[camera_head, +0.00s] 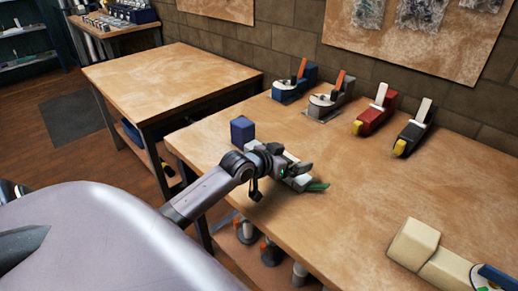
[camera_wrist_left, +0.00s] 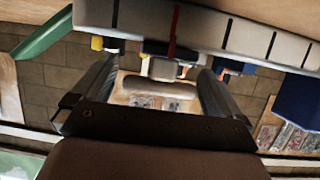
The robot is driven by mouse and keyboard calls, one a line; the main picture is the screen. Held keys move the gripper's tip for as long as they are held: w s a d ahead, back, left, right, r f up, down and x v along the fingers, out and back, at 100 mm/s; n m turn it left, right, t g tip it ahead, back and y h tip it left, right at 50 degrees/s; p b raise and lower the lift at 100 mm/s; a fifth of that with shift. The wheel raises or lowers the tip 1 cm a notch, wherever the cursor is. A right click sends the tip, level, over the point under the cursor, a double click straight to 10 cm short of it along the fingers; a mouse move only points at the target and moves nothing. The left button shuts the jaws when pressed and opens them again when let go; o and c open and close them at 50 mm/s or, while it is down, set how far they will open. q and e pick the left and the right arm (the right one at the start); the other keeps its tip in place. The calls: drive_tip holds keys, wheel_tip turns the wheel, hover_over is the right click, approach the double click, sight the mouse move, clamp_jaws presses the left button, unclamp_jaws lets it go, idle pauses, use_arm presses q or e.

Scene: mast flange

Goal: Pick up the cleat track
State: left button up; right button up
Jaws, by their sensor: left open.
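A pale grey strip with dark slots, which looks like the cleat track (camera_wrist_left: 240,38), crosses the top of the left wrist view. In the head view a pale grey piece of it (camera_head: 299,183) shows on the table, partly hidden by my left gripper (camera_head: 296,170). My left gripper is open, and its two fingers also show in the left wrist view (camera_wrist_left: 158,75). Nothing is held between them. The fingers are close to the strip; I cannot tell whether they touch it. My right gripper is not in view.
A green piece (camera_head: 318,187) lies beside the gripper and a blue block (camera_head: 242,132) stands left of it. Blue, grey, red and black tools line the wall side. A beige object (camera_head: 415,244) is at lower right. The table's middle (camera_head: 370,190) is clear.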

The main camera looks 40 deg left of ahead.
use_arm(q)
drive_tip(key=c, duration=1.2)
drive_tip(key=shift+r, duration=0.1)
